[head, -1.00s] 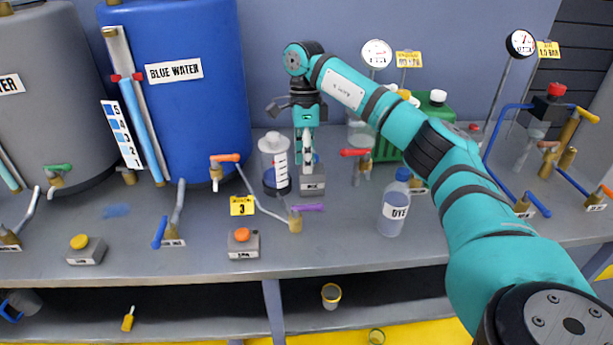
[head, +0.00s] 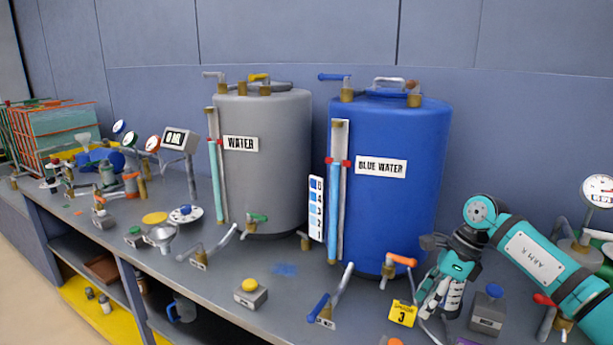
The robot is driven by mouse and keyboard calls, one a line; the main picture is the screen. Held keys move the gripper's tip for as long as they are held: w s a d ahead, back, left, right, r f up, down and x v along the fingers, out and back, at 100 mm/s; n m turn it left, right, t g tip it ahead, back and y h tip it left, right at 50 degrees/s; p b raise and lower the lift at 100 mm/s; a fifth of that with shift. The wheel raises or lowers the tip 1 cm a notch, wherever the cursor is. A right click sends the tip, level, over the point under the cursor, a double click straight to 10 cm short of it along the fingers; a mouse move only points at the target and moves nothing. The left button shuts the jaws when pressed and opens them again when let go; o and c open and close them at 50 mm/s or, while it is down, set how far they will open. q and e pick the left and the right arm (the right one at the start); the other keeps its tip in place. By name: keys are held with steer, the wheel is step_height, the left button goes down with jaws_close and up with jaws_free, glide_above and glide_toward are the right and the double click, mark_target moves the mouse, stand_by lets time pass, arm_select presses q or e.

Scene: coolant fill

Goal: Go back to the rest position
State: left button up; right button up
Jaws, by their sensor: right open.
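My right arm comes in from the right edge, with its teal forearm (head: 545,258) over the bench. My right gripper (head: 436,304) points down beside the blue water tank (head: 385,215), near the tank's orange-handled tap (head: 399,262). Its fingers look open; I see nothing clearly held between them. The clear container by the tap is not clearly visible behind the gripper. My left gripper is not in view.
A grey water tank (head: 265,180) stands left of the blue one. The wall is behind.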

steer(key=a+f+t+y, duration=0.15)
steer(key=a+y, duration=0.35)
steer(key=a, duration=0.9)
steer(key=s+a+r+m+t+y, duration=0.2)
steer(key=a+r+m+t+y, duration=0.65)
steer(key=a+m, duration=0.3)
steer(key=d+f+m+t+h, duration=0.3)
steer(key=d+m+t+h, duration=0.55)
steer(key=m, duration=0.85)
steer(key=s+d+f+m+g+h, duration=0.2)
steer(key=s+d+f+m+h, duration=0.15)
steer(key=f+m+h, duration=0.2)
steer(key=s+d+f+m+g+h, duration=0.2)
steer(key=s+d+f+m+h, duration=0.1)
steer(key=d+f+m+h, duration=0.25)
steer(key=s+d+f+m+g+y, duration=0.1)
steer(key=s+f+m+g, duration=0.5)
steer(key=s, duration=0.6)
steer(key=s+d+f+m+g+y, duration=0.1)
steer(key=s+f+g, duration=0.5)
steer(key=s, duration=0.7)
step_height(320, 180, down, 28)
steer(key=s, duration=0.1)
steer(key=s+d+f+g, duration=0.1)
steer(key=s+d+f, duration=0.1)
steer(key=s+f, duration=1.4)
steer(key=shift+s+d, duration=0.3)
steer(key=shift+s, duration=0.05)
